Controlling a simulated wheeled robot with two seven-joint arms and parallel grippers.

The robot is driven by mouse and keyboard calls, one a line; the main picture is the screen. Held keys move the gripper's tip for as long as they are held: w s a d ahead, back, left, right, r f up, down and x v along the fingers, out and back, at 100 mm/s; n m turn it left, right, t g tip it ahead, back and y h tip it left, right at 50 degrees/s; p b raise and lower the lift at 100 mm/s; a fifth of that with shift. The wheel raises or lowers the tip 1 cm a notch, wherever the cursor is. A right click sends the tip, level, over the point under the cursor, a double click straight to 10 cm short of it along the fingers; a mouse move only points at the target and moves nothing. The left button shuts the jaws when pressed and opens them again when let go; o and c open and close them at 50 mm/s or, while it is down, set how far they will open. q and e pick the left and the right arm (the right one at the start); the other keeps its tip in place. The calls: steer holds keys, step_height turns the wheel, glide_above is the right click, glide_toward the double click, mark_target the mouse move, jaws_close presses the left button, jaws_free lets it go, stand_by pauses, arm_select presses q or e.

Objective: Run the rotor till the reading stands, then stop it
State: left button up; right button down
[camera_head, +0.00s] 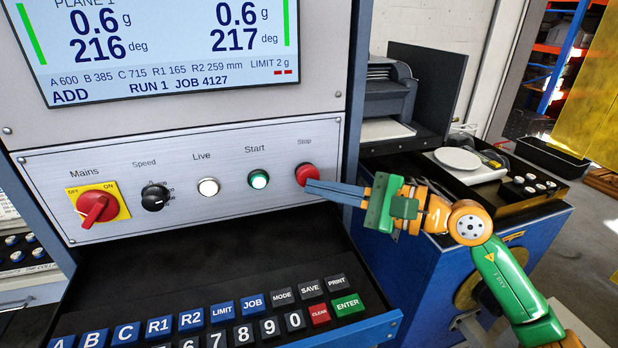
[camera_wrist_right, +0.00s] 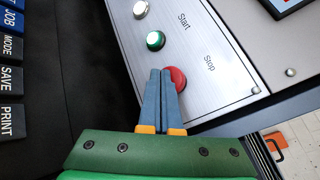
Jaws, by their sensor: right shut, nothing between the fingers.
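The balancing machine's screen (camera_head: 170,45) reads 0.6 g at 216 deg and 0.6 g at 217 deg, with "RUN 1 JOB 4127" and "ADD". The red Stop button (camera_head: 306,174) is at the right end of the panel; it also shows in the right wrist view (camera_wrist_right: 178,78). The green Start button (camera_head: 258,179) looks lit. My right gripper (camera_head: 308,186) is shut and empty, its fingertips at the Stop button's lower edge in the head view. Whether they touch it I cannot tell. My left gripper is not in view.
The white Live lamp (camera_head: 208,187), black Speed knob (camera_head: 155,196) and red Mains switch (camera_head: 97,208) share the panel. A keypad with a green ENTER key (camera_head: 347,305) lies below. A blue cabinet (camera_head: 410,255) with a scale (camera_head: 458,160) stands at right.

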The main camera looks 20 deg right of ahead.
steer(key=shift+w, duration=0.45)
stand_by(0.6)
steer(key=shift+s, duration=0.15)
steer(key=shift+s+b, duration=0.55)
steer(key=shift+s, duration=0.1)
steer(key=s+b, duration=0.4)
steer(key=s, duration=0.1)
